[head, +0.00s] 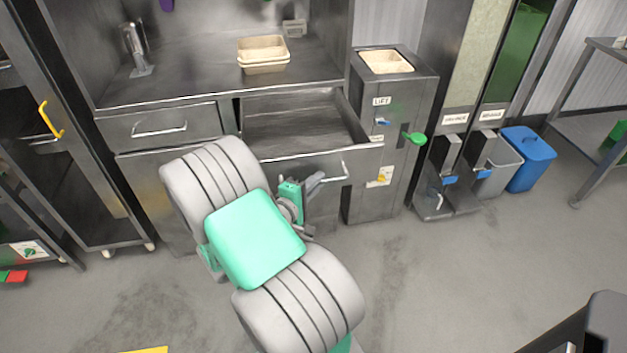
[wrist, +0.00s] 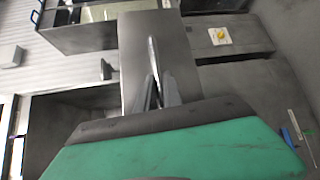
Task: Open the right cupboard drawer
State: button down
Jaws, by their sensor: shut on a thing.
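The right cupboard drawer (head: 365,157) is pulled well out, and its empty metal inside shows in the head view. Its bar handle (head: 345,170) is on the front panel. My gripper (head: 318,181) is at the handle and shut on it; my arm hides part of the drawer front. In the wrist view the fingers of my gripper (wrist: 157,95) meet at the thin handle, against the drawer front (wrist: 135,70). The left drawer (head: 160,122) is shut.
Stacked beige trays (head: 263,50) stand on the counter above. Dispensers and a blue bin (head: 530,160) are farther right. The floor in front is mostly clear.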

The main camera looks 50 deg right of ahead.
jog(key=c, duration=1.5)
grip_release()
jog(key=a, duration=0.5)
jog(key=a+r, duration=0.1)
jog(key=a, duration=0.1)
jog(key=shift+s+a, duration=0.2)
jog(key=shift+a, duration=0.15)
